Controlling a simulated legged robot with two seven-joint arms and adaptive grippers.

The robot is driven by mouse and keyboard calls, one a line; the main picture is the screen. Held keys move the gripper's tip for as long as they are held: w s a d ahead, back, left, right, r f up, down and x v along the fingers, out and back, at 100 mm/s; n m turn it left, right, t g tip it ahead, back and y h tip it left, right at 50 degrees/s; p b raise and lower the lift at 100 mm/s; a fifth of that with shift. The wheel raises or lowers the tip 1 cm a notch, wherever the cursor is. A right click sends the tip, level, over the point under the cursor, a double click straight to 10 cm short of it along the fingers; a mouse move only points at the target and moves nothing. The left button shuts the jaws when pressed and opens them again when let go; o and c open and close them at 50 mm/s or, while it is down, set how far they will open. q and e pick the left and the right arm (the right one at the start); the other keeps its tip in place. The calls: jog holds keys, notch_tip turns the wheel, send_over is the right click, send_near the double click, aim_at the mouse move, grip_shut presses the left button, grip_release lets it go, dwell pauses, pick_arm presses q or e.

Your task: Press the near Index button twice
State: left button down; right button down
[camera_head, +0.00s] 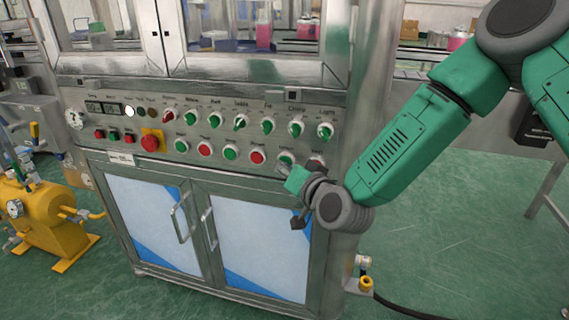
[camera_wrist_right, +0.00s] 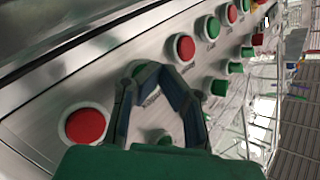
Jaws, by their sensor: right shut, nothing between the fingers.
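The control panel (camera_head: 135,152) of a steel machine carries a lower row of alternating green and red push buttons. The labels are too small to read, so I cannot tell which one is marked Index. My right gripper (camera_head: 285,170) is shut and empty, at the green button (camera_head: 285,159) near the right end of this row. In the right wrist view, the closed fingertips (camera_wrist_right: 157,70) overlap this green button (camera_wrist_right: 137,70), partly hiding it. I cannot tell whether they touch it. A red button (camera_wrist_right: 85,125) lies on one side and another red button (camera_wrist_right: 184,47) on the other. My left gripper is not in view.
Green selector knobs (camera_head: 268,126) form a row above the buttons. A red emergency stop (camera_head: 151,141) on a yellow plate sits further left. Cabinet doors with handles (camera_head: 208,228) are below. A yellow tank (camera_head: 45,215) stands at left. Open floor lies at right.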

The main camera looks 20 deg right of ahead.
jog(key=shift+w+d, duration=0.1)
dwell(0.5)
jog(key=shift+s+a, duration=0.5)
jog(key=shift+s, duration=0.15)
jog(key=s+a, duration=0.2)
jog(key=s+p, duration=0.1)
jog(key=s, duration=0.1)
jog(key=shift+s+a, duration=0.1)
jog(key=shift+a, duration=0.3)
dwell(0.6)
